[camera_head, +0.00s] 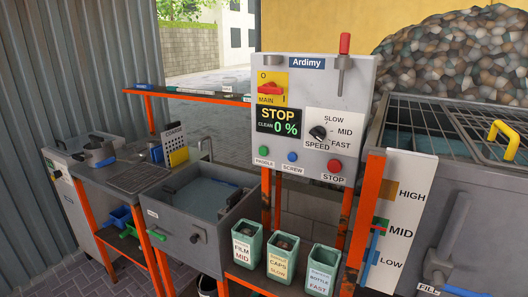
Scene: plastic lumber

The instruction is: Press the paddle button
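The control panel (285,100) stands upright in the middle of the head view, marked "Ardimy". The paddle button (264,153) is a green round button at its lower left, above a label that appears to read "PADDLE". Beside it are the blue screw button (292,157) and the larger red stop button (334,166). The display (278,120) reads "STOP" and "CLEAN 0 %". Neither of my grippers is in view, and nothing covers the paddle button.
A speed knob (318,133), main switch (271,89) and red-handled lever (344,48) are on the panel. Several green bins (282,256) stand below it. A grey basin (200,215) is at left, a gridded hopper (450,125) at right. Space before the buttons looks clear.

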